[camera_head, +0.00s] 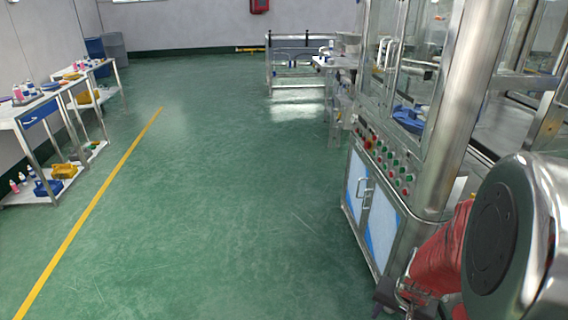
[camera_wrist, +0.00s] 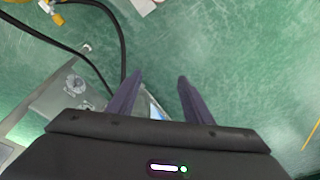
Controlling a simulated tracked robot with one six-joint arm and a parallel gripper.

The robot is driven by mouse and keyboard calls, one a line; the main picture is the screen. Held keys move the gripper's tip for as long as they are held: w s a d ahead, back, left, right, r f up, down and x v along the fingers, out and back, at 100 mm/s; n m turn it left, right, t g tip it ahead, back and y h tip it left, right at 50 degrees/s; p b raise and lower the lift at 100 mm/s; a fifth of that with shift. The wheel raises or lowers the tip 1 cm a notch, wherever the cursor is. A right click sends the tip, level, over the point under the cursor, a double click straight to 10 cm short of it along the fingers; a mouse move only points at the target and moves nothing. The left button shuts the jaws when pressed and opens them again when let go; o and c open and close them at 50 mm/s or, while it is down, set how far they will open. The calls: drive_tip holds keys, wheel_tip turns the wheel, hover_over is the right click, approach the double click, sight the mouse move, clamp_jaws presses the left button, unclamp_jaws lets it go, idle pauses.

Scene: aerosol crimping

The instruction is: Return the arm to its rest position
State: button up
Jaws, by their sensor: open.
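My gripper (camera_wrist: 159,80) shows in the wrist view with its two dark fingers spread apart and nothing between them. It points down over the green floor (camera_wrist: 230,50), and a bit of the machine's white and blue panel (camera_wrist: 155,110) shows beyond the gap. In the head view a rounded metal joint of my arm (camera_head: 515,240) fills the lower right, close to the machine.
The crimping machine (camera_head: 385,205) with its button panel stands at the right. Benches with bottles (camera_head: 40,105) line the left wall. Open green floor with a yellow line (camera_head: 90,210) lies between. Black cables (camera_wrist: 122,40) run near my gripper in the wrist view.

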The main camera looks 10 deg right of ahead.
drive_tip(key=s+a+r+n+t, duration=0.1)
drive_tip(key=a+r+n, duration=0.3)
drive_tip(key=a+r, duration=0.6)
drive_tip(key=s+a+r+n+t, duration=0.2)
drive_tip(key=a+r+n, duration=0.2)
drive_tip(key=a+r, duration=0.6)
wheel_tip(320, 180, up, 4)
drive_tip(key=shift+s+f+n+y, duration=0.25)
drive_tip(key=shift+n+y, duration=0.05)
